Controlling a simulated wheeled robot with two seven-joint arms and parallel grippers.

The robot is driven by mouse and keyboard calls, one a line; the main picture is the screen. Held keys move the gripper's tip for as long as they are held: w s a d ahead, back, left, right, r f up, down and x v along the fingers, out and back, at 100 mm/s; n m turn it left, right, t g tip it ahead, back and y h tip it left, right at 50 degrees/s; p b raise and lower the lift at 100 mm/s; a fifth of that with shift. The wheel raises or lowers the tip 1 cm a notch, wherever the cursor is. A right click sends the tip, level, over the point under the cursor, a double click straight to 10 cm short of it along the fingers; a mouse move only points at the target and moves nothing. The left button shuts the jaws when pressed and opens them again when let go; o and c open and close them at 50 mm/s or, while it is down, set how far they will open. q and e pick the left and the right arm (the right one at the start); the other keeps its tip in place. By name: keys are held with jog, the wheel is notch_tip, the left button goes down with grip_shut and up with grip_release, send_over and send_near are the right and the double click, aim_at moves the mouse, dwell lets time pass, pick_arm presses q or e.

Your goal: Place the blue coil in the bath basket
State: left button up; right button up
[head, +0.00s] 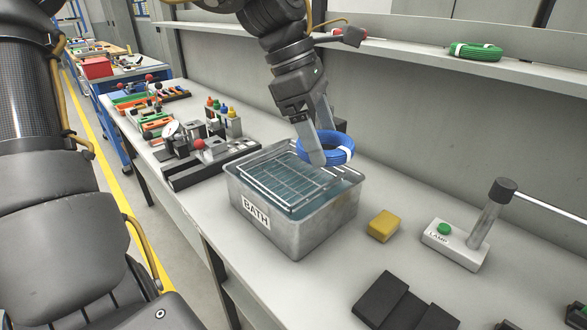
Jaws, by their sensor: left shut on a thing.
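The blue coil (336,144) is a ring of blue cable with white bands. My left gripper (323,152) points down and is shut on the coil's near left side, holding it above the back right part of the bath. The bath (325,223) is a grey metal tank labelled BATH, with bluish liquid inside. The bath basket (262,189) is a wire rack in the left and middle of the tank. From this angle I cannot tell how far the coil is above the basket. My right gripper is out of view.
A yellow block (383,226) lies right of the bath. A lamp (455,245) with a green button stands further right, dark blocks (400,305) in front. A green coil (475,51) sits on the shelf. Bottles and a fixture (205,160) crowd the bench left of the bath.

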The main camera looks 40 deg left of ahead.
pick_arm(q)
jog(key=w+a+f+p, duration=0.1)
jog(key=w+a+f, duration=0.25)
jog(key=a, duration=0.45)
send_over(292, 176)
jog(key=s, duration=0.1)
notch_tip(292, 176, down, 5)
jog(key=shift+a+r+p, duration=0.1)
jog(key=shift+a+p, duration=0.05)
jog(key=shift+p, duration=0.15)
jog(key=shift+a+f, duration=0.35)
jog(key=shift+f, duration=0.15)
jog(key=f, duration=0.3)
jog(key=shift+w+a+f, duration=0.2)
jog(key=shift+a+f, duration=0.05)
jog(key=shift+f, duration=0.05)
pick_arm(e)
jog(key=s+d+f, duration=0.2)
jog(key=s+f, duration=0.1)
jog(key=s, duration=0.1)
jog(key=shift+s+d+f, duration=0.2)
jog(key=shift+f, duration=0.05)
pick_arm(q)
jog(key=shift+d+r, duration=0.1)
